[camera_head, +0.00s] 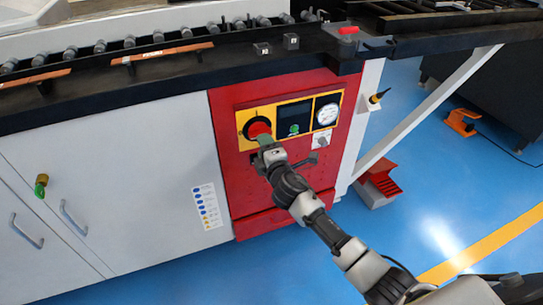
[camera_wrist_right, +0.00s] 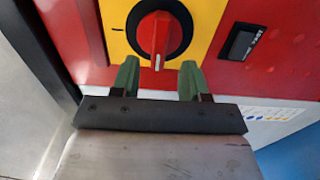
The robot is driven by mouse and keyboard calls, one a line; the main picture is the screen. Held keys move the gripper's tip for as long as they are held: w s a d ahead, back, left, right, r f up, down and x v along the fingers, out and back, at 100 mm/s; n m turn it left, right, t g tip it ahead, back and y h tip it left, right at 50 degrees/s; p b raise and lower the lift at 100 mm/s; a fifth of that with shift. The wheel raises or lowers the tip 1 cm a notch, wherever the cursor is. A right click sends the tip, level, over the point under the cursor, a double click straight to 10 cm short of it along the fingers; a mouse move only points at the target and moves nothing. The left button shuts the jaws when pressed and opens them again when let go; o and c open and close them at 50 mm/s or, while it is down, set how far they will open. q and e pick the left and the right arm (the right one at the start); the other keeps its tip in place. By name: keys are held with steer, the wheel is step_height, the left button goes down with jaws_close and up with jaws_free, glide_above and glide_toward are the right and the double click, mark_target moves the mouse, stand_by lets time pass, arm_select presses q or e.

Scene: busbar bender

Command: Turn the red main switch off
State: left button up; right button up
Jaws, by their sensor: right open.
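The red main switch (camera_head: 258,129) is a round red knob on a black disc, set in a yellow plate on the red panel of the machine. In the right wrist view the knob (camera_wrist_right: 158,38) shows a raised grip bar with a white mark at its lower end, standing near upright in the picture. My right gripper (camera_head: 264,142) is just below and in front of the switch. In the wrist view its two green fingers (camera_wrist_right: 158,75) are apart, one on each side of the knob's lower end, with nothing between them. My left gripper is out of view.
Right of the switch are a dark display (camera_head: 294,119) and a round gauge (camera_head: 327,114). A small grey lever switch (camera_head: 320,141) sits below the gauge. White cabinet doors (camera_head: 110,190) stand to the left. A red foot pedal (camera_head: 380,184) is on the blue floor.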

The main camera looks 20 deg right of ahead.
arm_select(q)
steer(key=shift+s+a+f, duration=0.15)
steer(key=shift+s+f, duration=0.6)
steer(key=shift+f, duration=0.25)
arm_select(e)
steer(key=s, duration=0.6)
steer(key=shift+s, duration=0.35)
steer(key=shift+d, duration=0.1)
